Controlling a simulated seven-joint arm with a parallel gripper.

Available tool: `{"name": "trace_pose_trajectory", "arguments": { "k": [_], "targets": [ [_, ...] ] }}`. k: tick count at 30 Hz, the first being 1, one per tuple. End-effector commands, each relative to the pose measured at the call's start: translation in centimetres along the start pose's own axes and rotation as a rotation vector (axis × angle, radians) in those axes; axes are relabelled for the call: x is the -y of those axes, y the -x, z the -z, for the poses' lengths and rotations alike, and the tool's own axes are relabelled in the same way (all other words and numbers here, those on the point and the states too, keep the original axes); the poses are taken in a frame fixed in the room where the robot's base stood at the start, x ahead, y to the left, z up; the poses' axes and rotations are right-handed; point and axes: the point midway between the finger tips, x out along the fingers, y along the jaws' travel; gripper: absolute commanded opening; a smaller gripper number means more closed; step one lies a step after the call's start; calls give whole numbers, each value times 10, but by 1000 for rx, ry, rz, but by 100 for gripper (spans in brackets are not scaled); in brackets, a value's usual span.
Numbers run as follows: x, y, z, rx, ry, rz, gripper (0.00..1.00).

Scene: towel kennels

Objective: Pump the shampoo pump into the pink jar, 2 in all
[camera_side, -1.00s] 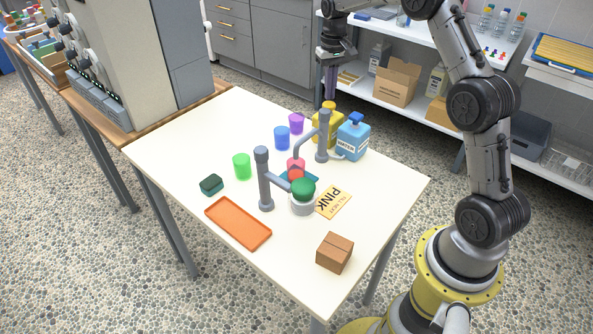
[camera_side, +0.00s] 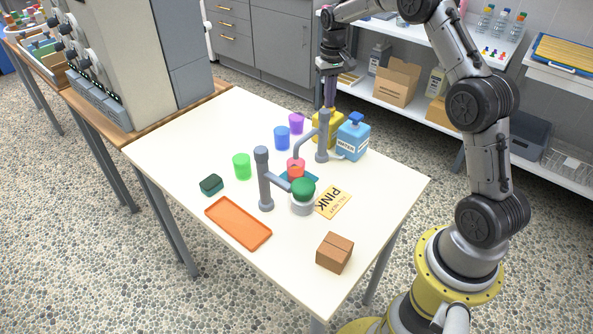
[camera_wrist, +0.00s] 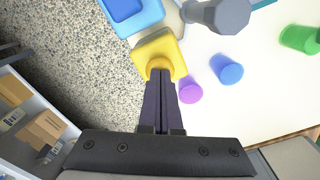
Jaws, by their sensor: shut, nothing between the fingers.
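A yellow pump bottle (camera_side: 326,131) stands at the back right of the table; its label is too small to read. A blue pump bottle (camera_side: 353,140) with a white label stands next to it. My gripper (camera_side: 330,106) is shut and empty, pointing down, with its tips at the top of the yellow bottle. In the wrist view the fingertips (camera_wrist: 159,76) meet the yellow pump head (camera_wrist: 158,66).
Purple (camera_side: 296,123), blue (camera_side: 282,138) and green (camera_side: 242,166) cups stand left of the bottles. Grey posts (camera_side: 264,180), a green ball on a grey cup (camera_side: 303,189), a PINK card (camera_side: 334,202), an orange tray (camera_side: 238,224) and a brown box (camera_side: 335,253) are nearer the front.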

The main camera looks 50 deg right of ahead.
Motion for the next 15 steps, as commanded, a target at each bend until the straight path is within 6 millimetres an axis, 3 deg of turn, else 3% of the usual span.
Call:
{"name": "trace_pose_trajectory", "arguments": {
  "k": [15],
  "targets": [
    [0, 6, 0, 2, 0, 0, 0]
  ]
}}
